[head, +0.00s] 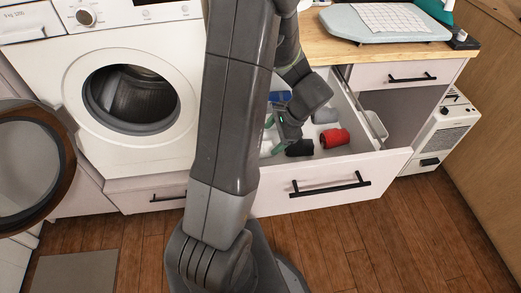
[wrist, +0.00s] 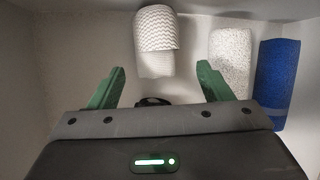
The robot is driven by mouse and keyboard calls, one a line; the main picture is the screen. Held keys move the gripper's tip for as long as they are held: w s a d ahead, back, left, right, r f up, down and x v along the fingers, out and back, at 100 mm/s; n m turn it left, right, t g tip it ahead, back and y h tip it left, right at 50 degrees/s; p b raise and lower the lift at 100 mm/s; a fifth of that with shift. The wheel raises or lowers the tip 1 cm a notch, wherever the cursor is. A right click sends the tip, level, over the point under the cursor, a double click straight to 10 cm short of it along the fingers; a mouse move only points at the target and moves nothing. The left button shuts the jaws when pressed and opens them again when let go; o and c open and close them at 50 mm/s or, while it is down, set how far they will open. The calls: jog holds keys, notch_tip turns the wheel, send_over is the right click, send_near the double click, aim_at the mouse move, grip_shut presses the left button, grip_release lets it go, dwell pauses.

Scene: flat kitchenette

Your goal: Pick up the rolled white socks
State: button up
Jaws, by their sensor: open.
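The rolled white socks (wrist: 155,30) lie at the top middle of the wrist view, a pale roll with a ribbed, wavy pattern and a plainer lower part. My gripper (wrist: 162,68) is open, its two green fingers spread wide. The roll's lower part is in line with the gap between the fingertips, and nothing is seen gripped. In the head view my gripper (head: 278,134) is inside the open drawer, partly hidden by my arm. I cannot clearly make out the white roll there.
A speckled pale roll (wrist: 231,60) and a blue roll (wrist: 278,82) lie to the right in the wrist view. The drawer (head: 335,180) also holds a red roll (head: 335,138), a black roll (head: 300,148) and a grey roll (head: 325,115). The washer door (head: 30,155) stands open at left.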

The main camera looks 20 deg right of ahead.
aim_at(267, 144)
jog(key=shift+x, duration=0.95)
jog(key=x, duration=0.4)
jog(key=shift+f+b, duration=0.3)
jog(key=shift+f, duration=0.15)
jog(key=c, duration=0.7)
jog(key=shift+c, duration=0.2)
jog(key=shift+r, duration=0.1)
notch_tip(267, 144, up, 18)
jog(key=p, duration=0.2)
jog(key=shift+p, duration=0.35)
